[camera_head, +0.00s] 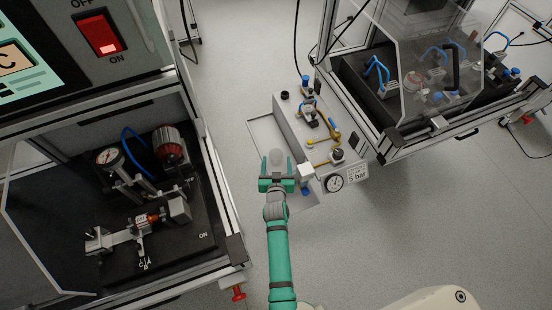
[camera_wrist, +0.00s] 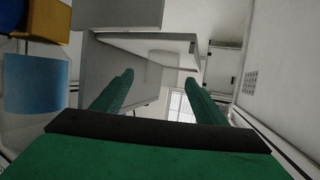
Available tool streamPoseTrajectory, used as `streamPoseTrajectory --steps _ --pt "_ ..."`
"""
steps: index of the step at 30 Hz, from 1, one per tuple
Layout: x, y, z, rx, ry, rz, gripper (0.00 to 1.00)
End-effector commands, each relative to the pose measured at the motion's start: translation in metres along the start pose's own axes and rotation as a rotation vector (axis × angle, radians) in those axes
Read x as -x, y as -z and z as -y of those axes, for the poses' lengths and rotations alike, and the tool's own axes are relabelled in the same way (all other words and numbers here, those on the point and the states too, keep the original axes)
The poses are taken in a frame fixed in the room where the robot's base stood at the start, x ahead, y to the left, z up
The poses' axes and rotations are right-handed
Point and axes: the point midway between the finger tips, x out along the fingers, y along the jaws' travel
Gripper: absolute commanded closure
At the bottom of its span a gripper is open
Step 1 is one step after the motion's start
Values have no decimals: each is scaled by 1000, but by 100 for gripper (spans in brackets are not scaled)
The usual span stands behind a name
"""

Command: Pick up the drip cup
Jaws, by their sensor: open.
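My gripper (camera_head: 277,165) is open beside the pneumatic unit, its green fingers pointing away from my body. In the wrist view my gripper (camera_wrist: 160,78) shows both green fingers spread, with nothing clearly held. A pale grey, rounded, see-through shape (camera_head: 275,155) shows between the fingertips in the head view; it may be the drip cup. I cannot tell whether the fingers touch it. A translucent blue bowl (camera_wrist: 35,82) is at the left there, outside the fingers.
The grey pneumatic unit (camera_head: 296,125) carries valves, yellow fittings and a gauge (camera_head: 334,183) beside a "5 bar" label. A framed test bench (camera_head: 205,170) stands left, and another with a clear guard (camera_head: 425,65) stands right. The floor (camera_head: 420,210) at lower right is clear.

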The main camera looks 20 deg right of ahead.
Motion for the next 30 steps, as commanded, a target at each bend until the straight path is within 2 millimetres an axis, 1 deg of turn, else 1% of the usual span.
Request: streamPoseTrajectory --steps 1,3,6,11,14,18,21,25,30 --pt "-8 1 -1 -2 -2 -1 34" --pt "-17 1 -2 -2 -3 -1 34" --pt "-26 1 -2 0 -3 -1 34" --pt "-34 1 -4 -1 -7 -2 34" --pt "-45 3 -7 -3 -13 -3 34" --pt "-64 3 -3 -4 -12 -2 34" --pt "-75 3 1 -1 -7 -3 34" --pt "-81 3 6 2 0 -3 34" --pt "-82 2 8 3 4 -3 34"
